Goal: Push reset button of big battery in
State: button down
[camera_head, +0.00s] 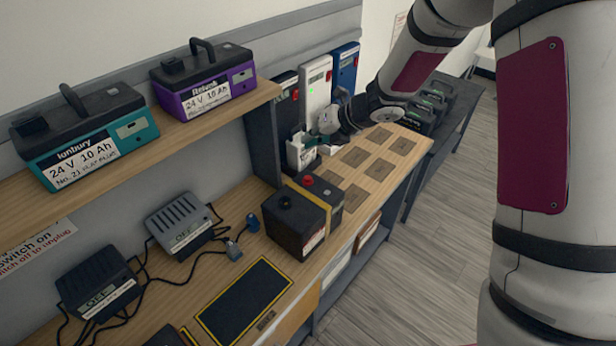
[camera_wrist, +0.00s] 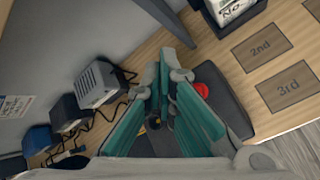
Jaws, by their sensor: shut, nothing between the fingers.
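The big battery, a black box with a yellow strap, stands on the wooden bench. Its front side shows in the head view (camera_head: 290,228), with a black knob and a red knob (camera_head: 308,181) on top. In the wrist view its dark top (camera_wrist: 228,102) lies below and beyond my fingers, with the red knob (camera_wrist: 202,90) just right of them. I cannot make out the reset button. My gripper (camera_wrist: 172,75) is shut and empty, its teal fingers covering part of the battery. In the head view my gripper (camera_head: 330,120) is behind and above the battery, its tips unclear.
Chargers (camera_head: 181,222) with cables stand left of the battery. A black yellow-edged mat (camera_head: 245,300) lies in front. Marked squares (camera_head: 355,157) lie right. Purple (camera_head: 205,85) and teal (camera_head: 85,140) batteries sit on the shelf above. Upright units (camera_head: 316,92) stand behind.

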jog(key=shift+f+b, duration=1.3)
jog(key=shift+f, duration=3.05)
jog(key=shift+f, duration=0.15)
jog(key=shift+f, duration=0.25)
jog(key=shift+f+b, duration=0.35)
jog(key=shift+f, duration=0.35)
jog(key=shift+r, duration=0.2)
jog(key=shift+r+p, duration=0.4)
jog(key=shift+r, duration=0.55)
jog(key=shift+r, duration=0.1)
jog(key=shift+r+p, duration=0.75)
jog(key=shift+r, duration=1.65)
